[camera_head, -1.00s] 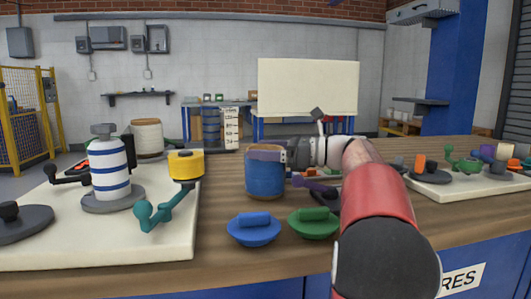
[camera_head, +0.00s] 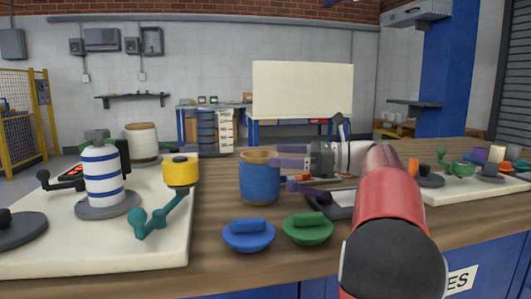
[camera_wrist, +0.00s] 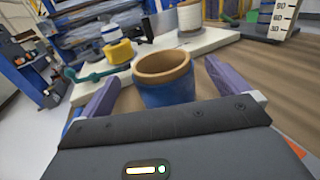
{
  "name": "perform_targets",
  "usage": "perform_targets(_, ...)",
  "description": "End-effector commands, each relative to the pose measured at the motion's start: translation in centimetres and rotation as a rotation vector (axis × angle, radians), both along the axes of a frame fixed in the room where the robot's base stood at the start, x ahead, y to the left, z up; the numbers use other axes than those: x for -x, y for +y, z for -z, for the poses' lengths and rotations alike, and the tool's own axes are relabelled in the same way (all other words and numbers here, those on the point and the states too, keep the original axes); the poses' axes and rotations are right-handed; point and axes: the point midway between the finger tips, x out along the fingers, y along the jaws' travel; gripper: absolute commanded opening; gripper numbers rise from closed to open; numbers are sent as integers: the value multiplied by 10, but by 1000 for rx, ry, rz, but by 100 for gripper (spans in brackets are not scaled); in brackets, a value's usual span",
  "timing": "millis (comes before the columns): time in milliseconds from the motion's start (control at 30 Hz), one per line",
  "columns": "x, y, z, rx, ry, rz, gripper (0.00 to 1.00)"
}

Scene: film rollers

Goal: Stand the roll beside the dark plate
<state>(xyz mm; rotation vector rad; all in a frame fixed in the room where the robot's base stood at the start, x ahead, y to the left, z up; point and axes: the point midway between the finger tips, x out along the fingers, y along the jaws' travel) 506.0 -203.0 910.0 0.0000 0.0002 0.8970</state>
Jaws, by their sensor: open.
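The blue roll (camera_head: 259,182) with a brown core stands upright on the wooden bench in the head view. It also stands in front of my fingers in the wrist view (camera_wrist: 168,93). My gripper (camera_head: 276,157) is open, its purple fingers reaching from the right towards the roll's upper part. In the wrist view the fingers (camera_wrist: 160,74) are apart, one on each side of the roll, with gaps. A dark flat plate (camera_head: 343,209) lies right of the roll, partly hidden by my arm. I cannot tell if it is the plate named.
Blue (camera_head: 248,236) and green (camera_head: 307,230) handled discs lie in front of the roll. At left, a white board (camera_head: 120,252) carries a striped roll (camera_head: 102,174), a yellow cap (camera_head: 180,171) and a teal lever (camera_head: 160,219). Another white board (camera_head: 470,190) with small parts is at right.

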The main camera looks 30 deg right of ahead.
Motion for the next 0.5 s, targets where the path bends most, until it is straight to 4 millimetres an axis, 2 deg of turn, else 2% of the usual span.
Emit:
perform_targets(33, 7, -10, -1, -1, 1, 3, 100)
perform_targets(200, 26, -34, -1, -1, 1, 3, 100)
perform_targets(500, 38, -47, 0, 0, 0, -1, 100)
